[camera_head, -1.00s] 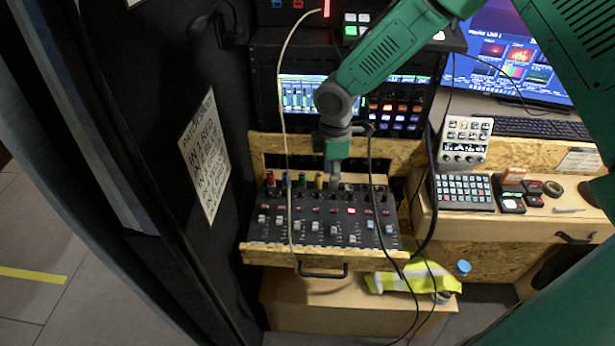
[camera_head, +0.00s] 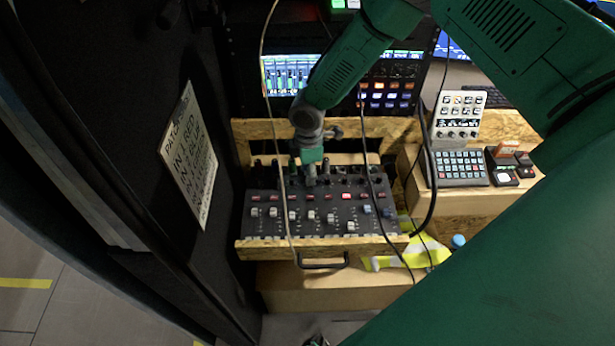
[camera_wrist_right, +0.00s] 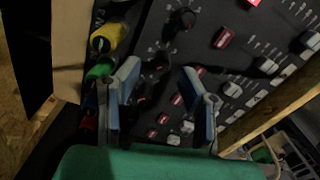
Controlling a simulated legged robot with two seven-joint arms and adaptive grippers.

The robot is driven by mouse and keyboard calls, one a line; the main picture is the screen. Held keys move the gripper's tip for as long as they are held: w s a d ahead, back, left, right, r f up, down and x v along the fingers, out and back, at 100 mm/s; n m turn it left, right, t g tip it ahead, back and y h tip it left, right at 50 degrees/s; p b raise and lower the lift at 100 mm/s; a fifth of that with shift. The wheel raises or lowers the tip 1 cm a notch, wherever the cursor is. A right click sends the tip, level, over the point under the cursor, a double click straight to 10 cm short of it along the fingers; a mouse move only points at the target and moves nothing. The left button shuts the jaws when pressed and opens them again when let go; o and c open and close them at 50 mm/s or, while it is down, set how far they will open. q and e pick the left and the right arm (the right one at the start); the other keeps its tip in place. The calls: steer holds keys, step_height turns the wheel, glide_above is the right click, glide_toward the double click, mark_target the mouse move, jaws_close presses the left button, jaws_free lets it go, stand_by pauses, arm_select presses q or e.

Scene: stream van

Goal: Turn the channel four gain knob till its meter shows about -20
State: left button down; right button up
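The black mixer (camera_head: 268,226) lies in a wooden tray in the head view, with a row of knobs, red buttons and faders. My right gripper (camera_head: 311,180) points down over its knob rows, left of centre. In the right wrist view its two blue-grey fingers (camera_wrist_right: 161,95) are apart, with dark knobs visible between and beyond them and nothing clearly gripped. A dark knob (camera_wrist_right: 182,19) stands clear of the fingers. I cannot tell which knob is channel four's. The screen with the meters (camera_head: 287,75) is behind; its values are too small to read. My left gripper is not in view.
Yellow (camera_wrist_right: 106,38) and green (camera_wrist_right: 100,71) plugs rise beside the knobs, close to one finger. Loose cables hang across the mixer. A keypad (camera_head: 461,168) sits on the right shelf. A sign (camera_head: 189,160) is on the left wall.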

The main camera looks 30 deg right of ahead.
step_height(320, 180, down, 2)
steer(key=shift+s, duration=0.1)
steer(key=shift+d+f, duration=0.2)
steer(key=shift+f, duration=0.2)
jaws_close()
steer(key=shift+a, duration=0.1)
steer(key=m+b, duration=0.1)
steer(key=m, duration=0.3)
steer(key=shift+m, duration=0.3)
steer(key=shift+w+r+m+b, duration=0.15)
steer(key=shift+m+b, duration=0.45)
steer(key=shift+m, duration=1.4)
steer(key=shift+w, duration=0.1)
